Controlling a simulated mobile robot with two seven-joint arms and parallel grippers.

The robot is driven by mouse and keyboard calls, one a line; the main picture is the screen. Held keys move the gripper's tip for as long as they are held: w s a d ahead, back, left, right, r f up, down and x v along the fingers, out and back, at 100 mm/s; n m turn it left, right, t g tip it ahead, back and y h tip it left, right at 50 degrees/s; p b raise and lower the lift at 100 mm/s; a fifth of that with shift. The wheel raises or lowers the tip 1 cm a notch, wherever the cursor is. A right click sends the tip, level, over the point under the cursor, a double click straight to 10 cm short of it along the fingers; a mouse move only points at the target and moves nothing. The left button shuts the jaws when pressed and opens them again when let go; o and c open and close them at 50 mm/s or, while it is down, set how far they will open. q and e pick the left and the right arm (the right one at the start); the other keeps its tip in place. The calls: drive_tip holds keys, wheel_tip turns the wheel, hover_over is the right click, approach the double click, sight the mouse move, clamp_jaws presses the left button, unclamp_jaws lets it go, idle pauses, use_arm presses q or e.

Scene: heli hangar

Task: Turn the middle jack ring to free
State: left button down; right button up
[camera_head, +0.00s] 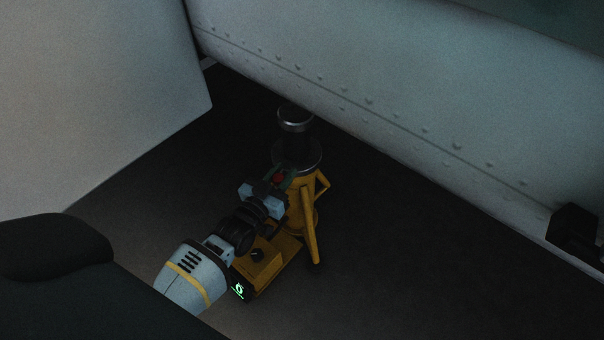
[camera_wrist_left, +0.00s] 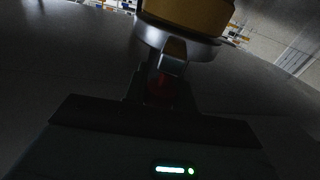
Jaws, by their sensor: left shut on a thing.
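The jack (camera_head: 302,200) stands upright on the dark floor, with a yellow body and splayed yellow legs. A dark grey ring (camera_head: 298,158) sits around its top, below a silver-banded ram (camera_head: 295,122). My left gripper (camera_head: 277,181) reaches the near left side of the ring and is shut on a small red-marked handle. In the left wrist view the silver ring (camera_wrist_left: 178,46) shows below the yellow jack body (camera_wrist_left: 190,14). The handle (camera_wrist_left: 172,58) runs down from it between my dark fingers, with red showing there. My fingers hide part of it. My right gripper is out of view.
A pale panel (camera_head: 100,90) stands at left. Open dark floor lies right.

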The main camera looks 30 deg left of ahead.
use_arm(q)
drive_tip(key=shift+a+f+m+g+h+b, duration=0.1)
drive_tip(key=shift+a+m+g+h+b, duration=0.1)
drive_tip(key=shift+a+m+h+b, duration=0.5)
drive_tip(key=shift+a+r+m+g+h+b, duration=0.15)
drive_tip(key=shift+a+m+h, duration=0.3)
drive_tip(key=shift+h, duration=0.65)
drive_tip(key=shift+a+f+m+g+h+b, duration=0.15)
drive_tip(key=shift+a+m+g+h+b, duration=0.25)
drive_tip(key=shift+m+h, duration=0.4)
drive_tip(key=shift+a+h, duration=0.15)
drive_tip(key=shift+h, duration=0.15)
drive_tip(key=c, duration=1.1)
unclamp_jaws()
drive_tip(key=shift+c, duration=0.2)
drive_tip(key=p+v, duration=0.2)
drive_tip(key=v, duration=0.5)
drive_tip(key=shift+s+p, duration=0.3)
drive_tip(key=shift+s, duration=0.05)
